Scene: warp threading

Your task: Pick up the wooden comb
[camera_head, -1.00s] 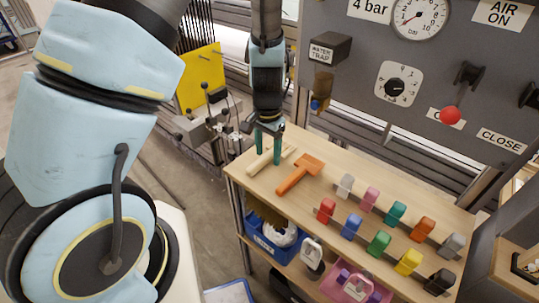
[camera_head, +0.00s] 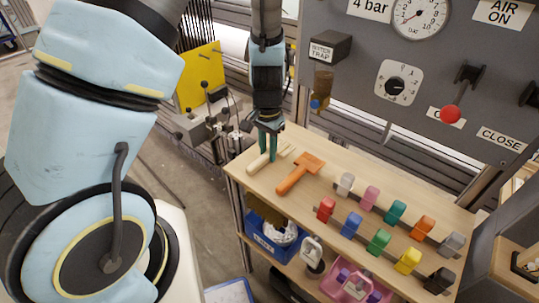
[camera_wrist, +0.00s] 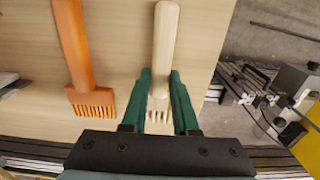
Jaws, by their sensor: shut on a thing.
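The wooden comb (camera_wrist: 165,40) is pale, with a long handle and short teeth. It lies on the wooden tabletop at the left end, and in the head view its handle (camera_head: 257,163) shows beside the fingers. My gripper (camera_wrist: 159,82) points down over it, with one green finger on each side near the toothed end. The fingers are shut on the comb. The same gripper (camera_head: 268,158) shows in the head view, where it hides part of the comb. The comb still appears to be at the tabletop.
An orange comb (camera_head: 299,172) lies just right of the wooden one, apart from it; it also shows in the wrist view (camera_wrist: 77,55). Several coloured blocks stand in rows farther right. A grey panel (camera_head: 440,80) with gauge and knobs rises behind the table (camera_head: 310,205).

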